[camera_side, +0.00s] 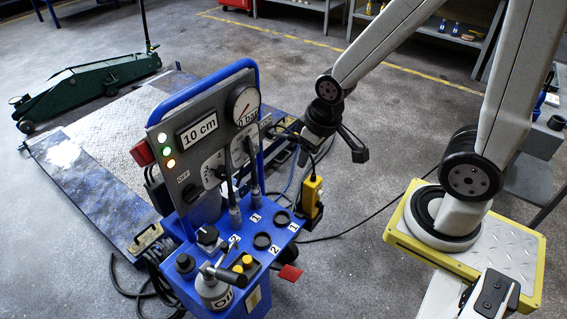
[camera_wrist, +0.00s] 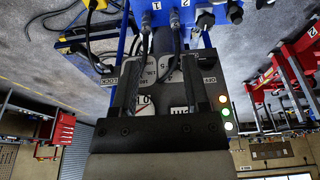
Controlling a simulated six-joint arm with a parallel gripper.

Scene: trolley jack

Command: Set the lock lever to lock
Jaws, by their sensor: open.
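The blue cart's grey control panel (camera_side: 212,135) carries two upright levers. The right lever (camera_side: 252,175) stands in front of the panel's right part, and the left lever (camera_side: 229,195) stands nearer the numbered scale. In the wrist view, turned upside down, a lock label (camera_wrist: 109,83) shows on the left of the panel; I take the right lever as the lock lever, but its exact setting cannot be read. My gripper (camera_side: 332,153) is open and empty, to the right of the panel, apart from both levers. In the wrist view its fingers (camera_wrist: 158,82) partly cover the panel face.
A yellow pendant (camera_side: 312,195) hangs on the cart's right side, near my gripper. A blue tubular frame (camera_side: 205,82) rises around the panel. An oil can (camera_side: 214,288) stands on the cart's front. A green trolley jack (camera_side: 82,85) stands behind left. Cables lie on the floor.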

